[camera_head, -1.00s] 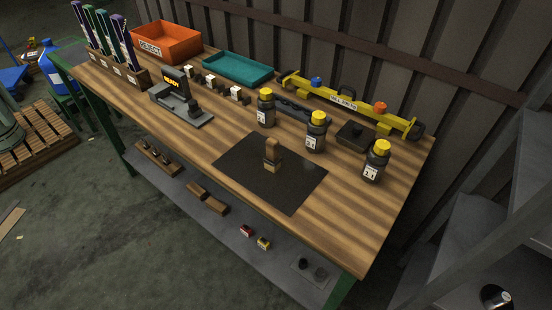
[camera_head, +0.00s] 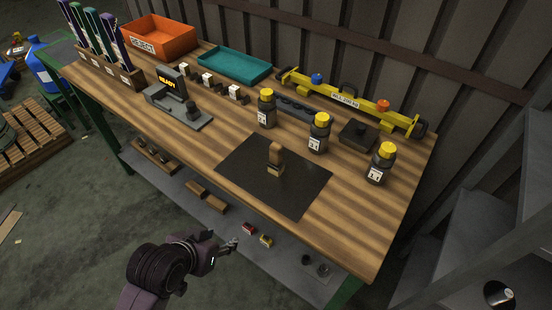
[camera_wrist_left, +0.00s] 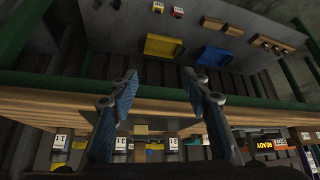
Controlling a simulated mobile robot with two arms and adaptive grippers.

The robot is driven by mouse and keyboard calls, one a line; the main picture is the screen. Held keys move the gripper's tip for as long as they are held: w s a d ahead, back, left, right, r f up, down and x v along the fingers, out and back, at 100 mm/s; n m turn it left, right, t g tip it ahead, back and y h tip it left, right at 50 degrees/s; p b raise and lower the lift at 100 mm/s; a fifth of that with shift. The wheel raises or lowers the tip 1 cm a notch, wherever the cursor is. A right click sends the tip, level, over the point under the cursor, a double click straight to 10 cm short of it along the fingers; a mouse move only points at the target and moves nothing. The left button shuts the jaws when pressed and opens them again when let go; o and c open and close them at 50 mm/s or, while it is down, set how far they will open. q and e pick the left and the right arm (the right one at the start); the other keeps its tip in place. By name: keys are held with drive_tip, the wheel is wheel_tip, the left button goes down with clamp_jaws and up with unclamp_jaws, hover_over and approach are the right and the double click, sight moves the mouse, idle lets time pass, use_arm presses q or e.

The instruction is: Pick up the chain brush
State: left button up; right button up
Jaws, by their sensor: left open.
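The chain brush appears to be the small upright brush with a brown wooden handle and a tan base (camera_head: 276,160). It stands on a black mat (camera_head: 302,188) near the front middle of the workbench. My left gripper (camera_head: 234,243) is in front of the bench, below and left of the brush in the head view, and apart from it. In the left wrist view its two blue-padded fingers (camera_wrist_left: 160,78) are spread wide with nothing between them. My right gripper is not in view.
Yellow-capped bottles (camera_head: 319,132) stand behind and right of the mat. A weighing device (camera_head: 178,100) is to the left, with a teal tray (camera_head: 236,65) and orange reject bin (camera_head: 160,36) behind. A lower shelf (camera_head: 225,225) runs under the front edge. The bench's right front is clear.

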sight(273, 151)
use_arm(q)
drive_tip(key=w+d+r+m+t+h, duration=0.1)
drive_tip(key=w+d+r, duration=0.2)
drive_tip(key=w+r, duration=0.1)
drive_tip(key=w+d+r+m+t+h, duration=0.1)
drive_tip(key=w+d+r+t+h, duration=0.1)
drive_tip(key=w, duration=0.5)
drive_tip(key=w+d+r+m+t+h, duration=0.1)
drive_tip(key=w+d+r+h, duration=0.1)
drive_tip(key=w+d+r, duration=0.3)
drive_tip(key=shift+w+d+r+t, duration=0.3)
drive_tip(key=shift+d+r, duration=0.05)
drive_tip(key=shift+d, duration=0.1)
drive_tip(key=p+x, duration=0.2)
drive_tip(key=x, duration=0.4)
drive_tip(key=shift+r, duration=0.25)
drive_tip(key=shift+w+d+f, duration=0.15)
drive_tip(key=shift+w+d, duration=0.05)
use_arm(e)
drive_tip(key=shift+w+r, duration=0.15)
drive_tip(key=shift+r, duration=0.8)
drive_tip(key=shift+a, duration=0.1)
use_arm(q)
clamp_jaws()
